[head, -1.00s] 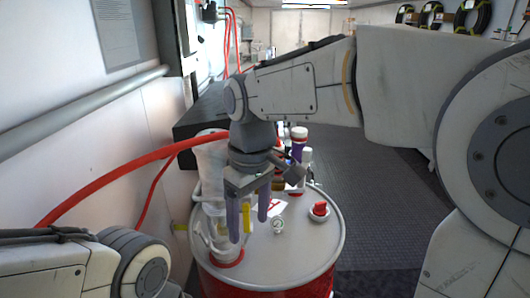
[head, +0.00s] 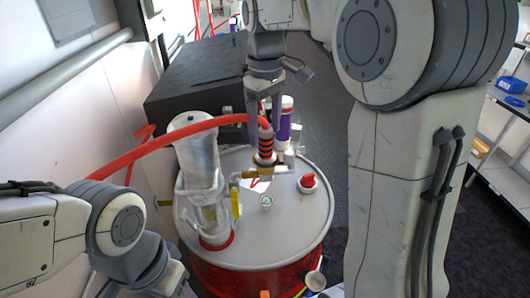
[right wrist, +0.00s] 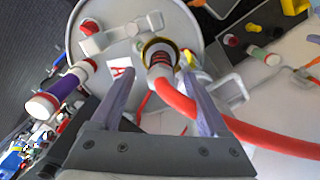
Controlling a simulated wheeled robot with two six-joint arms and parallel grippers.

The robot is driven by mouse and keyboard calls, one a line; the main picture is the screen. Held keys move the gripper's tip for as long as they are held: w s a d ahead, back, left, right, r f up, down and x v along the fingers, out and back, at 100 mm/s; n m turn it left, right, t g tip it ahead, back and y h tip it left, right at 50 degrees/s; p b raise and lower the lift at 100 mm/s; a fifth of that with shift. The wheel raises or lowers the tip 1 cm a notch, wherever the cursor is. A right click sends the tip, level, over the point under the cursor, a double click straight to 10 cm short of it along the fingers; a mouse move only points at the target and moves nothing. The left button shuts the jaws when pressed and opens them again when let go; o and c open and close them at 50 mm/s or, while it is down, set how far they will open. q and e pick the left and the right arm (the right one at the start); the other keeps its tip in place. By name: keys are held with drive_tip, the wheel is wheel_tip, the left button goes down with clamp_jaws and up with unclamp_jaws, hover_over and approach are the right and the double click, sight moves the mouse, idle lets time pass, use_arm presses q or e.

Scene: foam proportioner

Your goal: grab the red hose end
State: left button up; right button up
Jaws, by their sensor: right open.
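The red hose (head: 150,150) arches in from the left wall to the drum. Its end (head: 266,146), with black and red bands over a brass fitting, stands upright above the drum top. In the right wrist view the hose end (right wrist: 160,62) shows between my fingers, and the hose bends away to the lower right. My right gripper (head: 264,128) is open and points down, one finger on each side of the hose end. It also shows in the right wrist view (right wrist: 157,80). I cannot tell whether the fingers touch it. My left gripper is not in view; only my left arm shows.
The drum (head: 285,225) has a clear cylinder (head: 200,180) at left and a red cap (head: 308,180) at right. A purple-labelled bottle (head: 285,122) stands behind the hose end. A black box (head: 200,85) sits farther back. Shelves (head: 505,125) stand at far right.

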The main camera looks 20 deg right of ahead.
sight(265, 144)
drive_tip(key=shift+s+f+p, duration=0.15)
drive_tip(key=shift+f+p, duration=0.55)
drive_tip(key=shift+f, duration=1.65)
clamp_jaws()
drive_tip(key=shift+r, duration=0.1)
